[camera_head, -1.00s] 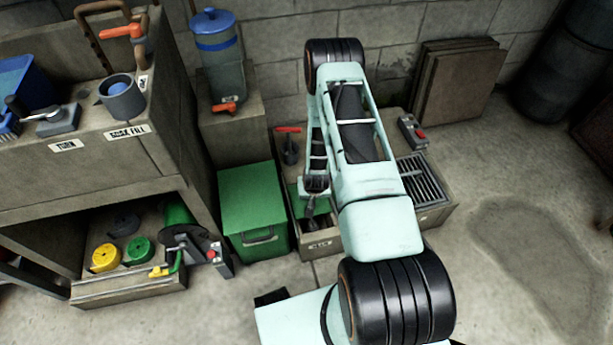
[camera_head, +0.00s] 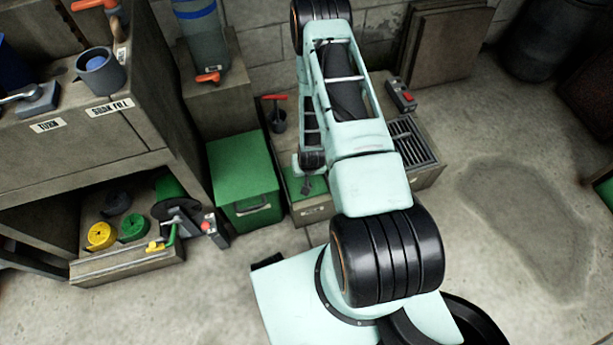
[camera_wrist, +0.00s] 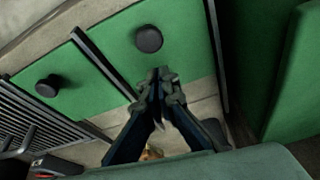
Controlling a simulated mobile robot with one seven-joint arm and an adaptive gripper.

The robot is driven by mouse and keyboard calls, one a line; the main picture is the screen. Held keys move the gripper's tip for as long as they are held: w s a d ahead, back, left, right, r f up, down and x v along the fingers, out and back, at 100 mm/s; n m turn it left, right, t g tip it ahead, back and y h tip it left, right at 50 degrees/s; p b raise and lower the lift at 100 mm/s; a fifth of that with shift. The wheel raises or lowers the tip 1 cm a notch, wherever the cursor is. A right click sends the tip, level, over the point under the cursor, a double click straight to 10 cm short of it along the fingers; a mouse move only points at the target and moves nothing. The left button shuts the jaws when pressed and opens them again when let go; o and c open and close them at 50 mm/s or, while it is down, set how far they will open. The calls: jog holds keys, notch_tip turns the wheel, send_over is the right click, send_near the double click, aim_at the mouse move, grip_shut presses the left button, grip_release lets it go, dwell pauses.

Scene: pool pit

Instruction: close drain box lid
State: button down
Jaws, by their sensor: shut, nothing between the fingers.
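The drain box (camera_head: 318,209) is a low concrete box in front of the wall, partly hidden by my arm. A green lid (camera_head: 314,188) shows on its top at the front left and looks flat, with no dark opening visible there. In the wrist view two green panels lie side by side: one with a black knob (camera_wrist: 149,39), the other with a knob (camera_wrist: 48,86) nearer the grate. My gripper (camera_wrist: 168,82) is shut and empty, its tips over or touching the edge of the first panel; contact is unclear.
A green bin (camera_head: 243,181) stands left of the drain box. A slotted grate (camera_head: 412,141) and a grey box with a red button (camera_head: 402,95) are on its right part. A T-handle (camera_head: 276,112) stands behind. The floor to the right is clear.

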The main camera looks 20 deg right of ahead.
jog(key=shift+w+d+r+p, duration=0.1)
jog(key=shift+w+r+p, duration=0.3)
jog(key=shift+w+r, duration=0.35)
jog(key=p+v, duration=0.3)
jog(key=v, duration=0.6)
